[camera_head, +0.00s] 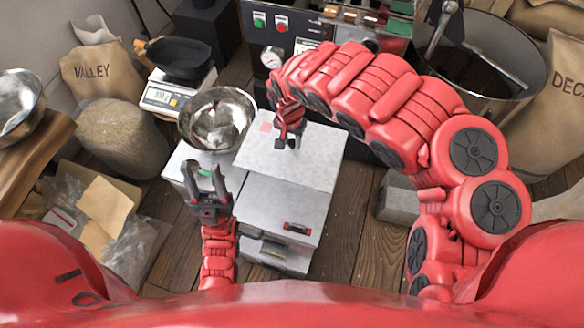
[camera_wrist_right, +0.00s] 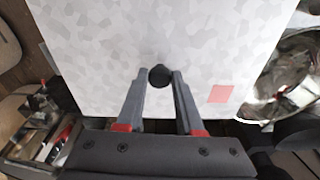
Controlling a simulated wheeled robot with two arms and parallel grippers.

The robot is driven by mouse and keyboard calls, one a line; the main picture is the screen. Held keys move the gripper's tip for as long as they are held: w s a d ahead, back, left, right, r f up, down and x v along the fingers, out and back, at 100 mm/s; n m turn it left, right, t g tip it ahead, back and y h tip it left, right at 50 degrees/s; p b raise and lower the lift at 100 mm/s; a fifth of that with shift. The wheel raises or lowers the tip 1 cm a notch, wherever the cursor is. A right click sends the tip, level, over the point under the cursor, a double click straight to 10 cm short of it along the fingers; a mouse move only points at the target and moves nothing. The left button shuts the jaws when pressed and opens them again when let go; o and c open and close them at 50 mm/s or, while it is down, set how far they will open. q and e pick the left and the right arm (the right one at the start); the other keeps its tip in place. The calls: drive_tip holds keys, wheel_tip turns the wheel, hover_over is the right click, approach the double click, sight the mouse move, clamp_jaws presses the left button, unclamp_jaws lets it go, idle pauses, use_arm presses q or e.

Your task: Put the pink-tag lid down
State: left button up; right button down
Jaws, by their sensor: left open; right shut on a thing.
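The pink-tag lid (camera_head: 320,155) is a flat, mottled pale grey panel with a pink square near its far left corner. My right gripper (camera_head: 287,143) is shut on its black knob. The right wrist view shows the knob (camera_wrist_right: 160,76) between the fingertips and the pink tag (camera_wrist_right: 220,94) to the right. The lid is over the back part of a pale grey box (camera_head: 282,205); I cannot tell whether it touches it. My left gripper (camera_head: 206,182) is open and empty, left of the box, over a pale surface with a green tag (camera_head: 205,172).
A steel bowl (camera_head: 217,118) stands left of the lid. A scale (camera_head: 168,97) with a black pan (camera_head: 180,58) is behind it. A roaster machine is at the back, and a grey block (camera_head: 397,200) is on the right. Wooden floor (camera_head: 362,245) shows right of the box.

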drive_tip(key=shift+s+f+b, duration=0.1)
drive_tip(key=shift+f+b, duration=1.2)
drive_tip(key=shift+f, duration=6.2)
wheel_tip(320, 180, down, 2)
drive_tip(key=shift+a+f, duration=0.1)
drive_tip(key=shift+a, duration=0.05)
drive_tip(key=shift+f, duration=0.3)
drive_tip(key=shift+f+b, duration=0.1)
drive_tip(key=shift+b, duration=0.2)
drive_tip(key=c, duration=0.5)
unclamp_jaws()
drive_tip(key=shift+c, duration=0.2)
